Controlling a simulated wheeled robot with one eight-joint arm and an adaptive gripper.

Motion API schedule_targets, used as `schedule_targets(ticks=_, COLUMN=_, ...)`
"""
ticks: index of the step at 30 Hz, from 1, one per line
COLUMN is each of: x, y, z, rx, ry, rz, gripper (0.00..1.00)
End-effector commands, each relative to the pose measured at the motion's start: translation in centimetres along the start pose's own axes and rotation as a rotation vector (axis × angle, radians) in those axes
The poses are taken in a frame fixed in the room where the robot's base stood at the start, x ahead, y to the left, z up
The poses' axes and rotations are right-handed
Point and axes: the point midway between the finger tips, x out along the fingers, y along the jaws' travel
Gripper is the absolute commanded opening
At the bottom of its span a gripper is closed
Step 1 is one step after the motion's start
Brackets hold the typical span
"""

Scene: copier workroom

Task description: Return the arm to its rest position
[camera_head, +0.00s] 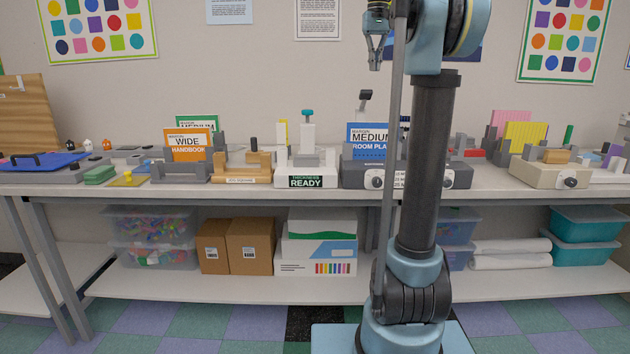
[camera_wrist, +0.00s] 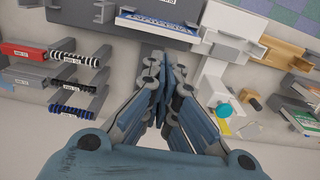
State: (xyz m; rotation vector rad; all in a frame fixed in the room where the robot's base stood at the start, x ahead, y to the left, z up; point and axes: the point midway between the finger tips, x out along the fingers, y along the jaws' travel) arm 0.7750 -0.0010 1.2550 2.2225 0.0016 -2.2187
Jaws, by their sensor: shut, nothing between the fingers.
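My arm stands upright at the right of centre in the head view, folded high above the bench. My gripper (camera_head: 375,62) hangs near the top of that view, in front of the wall and well above the bench. It points down and is shut and empty. In the wrist view my gripper (camera_wrist: 158,62) has its fingers together with nothing between them. Below it in that view lies the bench with its devices, some distance away.
The bench (camera_head: 300,192) carries an orange handbook (camera_head: 188,146), a blue book (camera_head: 366,150), a white device with a "READY" label (camera_head: 306,182) and a beige device (camera_head: 545,173). Boxes (camera_head: 250,246) and plastic bins (camera_head: 150,238) fill the shelf below. Free air surrounds my gripper.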

Motion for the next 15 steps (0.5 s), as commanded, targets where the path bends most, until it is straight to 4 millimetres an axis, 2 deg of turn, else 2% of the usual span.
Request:
schedule_targets(ticks=8, x=2.3, y=0.3, z=2.6, rx=0.003, ry=0.017, rz=0.001, gripper=0.0)
schedule_targets(ticks=11, x=3.6, y=0.3, z=3.8, rx=0.002, ry=0.024, rz=0.001, gripper=0.0)
schedule_targets(ticks=15, x=6.5, y=0.2, z=6.3, rx=-0.001, ry=0.038, rz=0.001, gripper=0.0)
